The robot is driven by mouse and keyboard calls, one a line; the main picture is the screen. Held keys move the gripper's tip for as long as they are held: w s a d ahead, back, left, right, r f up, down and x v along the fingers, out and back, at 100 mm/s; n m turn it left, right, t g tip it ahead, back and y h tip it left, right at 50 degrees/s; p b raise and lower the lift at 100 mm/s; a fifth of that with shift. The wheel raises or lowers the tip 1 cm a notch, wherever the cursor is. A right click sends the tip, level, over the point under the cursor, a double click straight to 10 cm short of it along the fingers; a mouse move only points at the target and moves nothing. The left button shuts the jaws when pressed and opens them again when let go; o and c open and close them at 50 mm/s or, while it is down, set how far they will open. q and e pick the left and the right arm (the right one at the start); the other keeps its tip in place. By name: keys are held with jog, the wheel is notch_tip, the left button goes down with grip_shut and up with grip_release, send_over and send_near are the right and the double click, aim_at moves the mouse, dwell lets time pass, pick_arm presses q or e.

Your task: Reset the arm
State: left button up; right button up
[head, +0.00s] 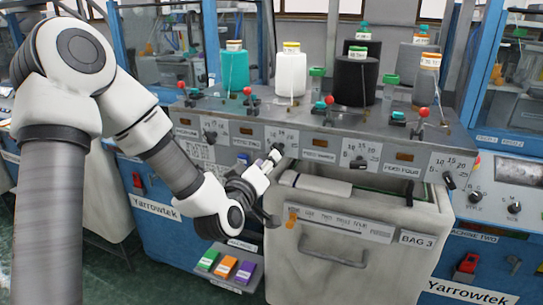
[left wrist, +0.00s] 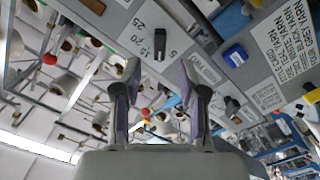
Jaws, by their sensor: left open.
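My left arm (head: 170,165) reaches in from the left, bent down and then up toward the front panel of the machine (head: 320,140). My left gripper (head: 268,163) is at its end, just below one dial section of the panel. In the left wrist view its two fingers (left wrist: 160,85) stand apart with nothing between them. A dark dial knob (left wrist: 160,46) with numbers around it shows beyond the fingertips, apart from them. My right gripper is not in view.
A grey bin (head: 345,270) labelled BAG 3 stands to the right of my gripper. Cones of yarn, one white (head: 291,74), stand on the machine top among red-knobbed levers.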

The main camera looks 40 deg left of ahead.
pick_arm(q)
jog(key=shift+f, duration=0.1)
dwell(0.4)
jog(key=s+d+f+m+g+h, duration=0.1)
jog(key=s+d+f+m+g, duration=0.15)
jog(key=f, duration=0.85)
jog(key=s+d+f+m+g+h, duration=0.1)
jog(key=s+d+f+g, duration=0.25)
jog(key=f, duration=0.65)
jog(key=s+d+f+m+g+h, duration=0.1)
jog(key=s+d+f+m+g, duration=0.15)
jog(key=f, duration=0.85)
jog(key=s+d+f+m+g, duration=0.1)
jog(key=s+f+g, duration=0.2)
jog(key=s, duration=0.4)
jog(key=s+d+f+m+g, duration=0.1)
jog(key=s+f+g, duration=0.2)
jog(key=s+f, duration=0.2)
jog(key=s+d+f+m+g+h, duration=0.1)
jog(key=s+d+f+m+g, duration=0.1)
jog(key=s, duration=0.8)
jog(key=shift+f+g, duration=0.55)
jog(key=shift+f, duration=0.35)
